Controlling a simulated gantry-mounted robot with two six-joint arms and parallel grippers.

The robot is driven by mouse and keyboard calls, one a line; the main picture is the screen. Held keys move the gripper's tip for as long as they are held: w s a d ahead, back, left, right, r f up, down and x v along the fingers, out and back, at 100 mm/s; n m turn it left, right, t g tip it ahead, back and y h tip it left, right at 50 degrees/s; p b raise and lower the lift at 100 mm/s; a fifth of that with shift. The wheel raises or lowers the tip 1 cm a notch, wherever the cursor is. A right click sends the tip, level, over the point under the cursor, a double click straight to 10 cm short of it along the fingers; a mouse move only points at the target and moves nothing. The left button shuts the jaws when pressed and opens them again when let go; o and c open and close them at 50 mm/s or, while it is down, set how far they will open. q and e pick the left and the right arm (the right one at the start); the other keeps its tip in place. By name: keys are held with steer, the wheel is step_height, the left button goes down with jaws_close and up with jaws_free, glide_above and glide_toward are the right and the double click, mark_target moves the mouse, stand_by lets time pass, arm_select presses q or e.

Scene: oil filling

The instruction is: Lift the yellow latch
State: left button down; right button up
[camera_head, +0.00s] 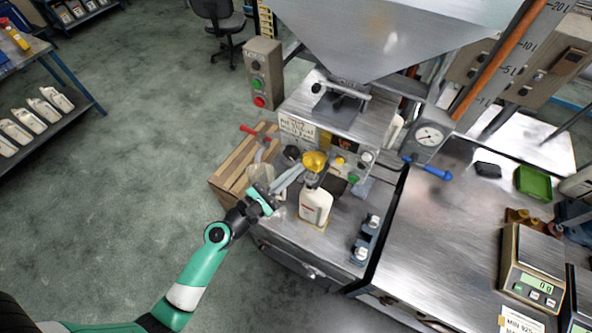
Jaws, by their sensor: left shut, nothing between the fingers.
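The yellow latch appears to be the rounded yellow piece (315,161) at the front of the filling machine, directly above a white bottle (315,206). The bottle stands upright on the metal bench with a label on its front. My left gripper (298,171) reaches in from the lower left, with its grey fingers shut and empty. The fingertips are just left of the yellow piece, close to it; I cannot tell whether they touch. My right gripper is out of view.
The filling machine (339,120) has a large hopper (390,35) above it and small coloured buttons beside the yellow piece. A wooden crate (232,178) stands left of the bench. A digital scale (540,255) and green tray (533,183) are at right.

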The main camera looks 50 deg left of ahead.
arm_select(q)
steer(key=w+a+r+p, duration=0.1)
steer(key=w+r, duration=0.1)
steer(key=w, duration=0.1)
steer(key=w+a+r+p, duration=0.1)
steer(key=w+r+p, duration=0.1)
steer(key=r, duration=0.1)
steer(key=w+a+r+p, duration=0.1)
steer(key=w+r+p, duration=0.1)
steer(key=w, duration=0.1)
steer(key=shift+w+r, duration=0.15)
steer(key=shift+w, duration=0.15)
steer(key=shift+w+a+r, duration=0.1)
steer(key=shift+w+a, duration=0.1)
steer(key=shift+w, duration=0.4)
stand_by(0.7)
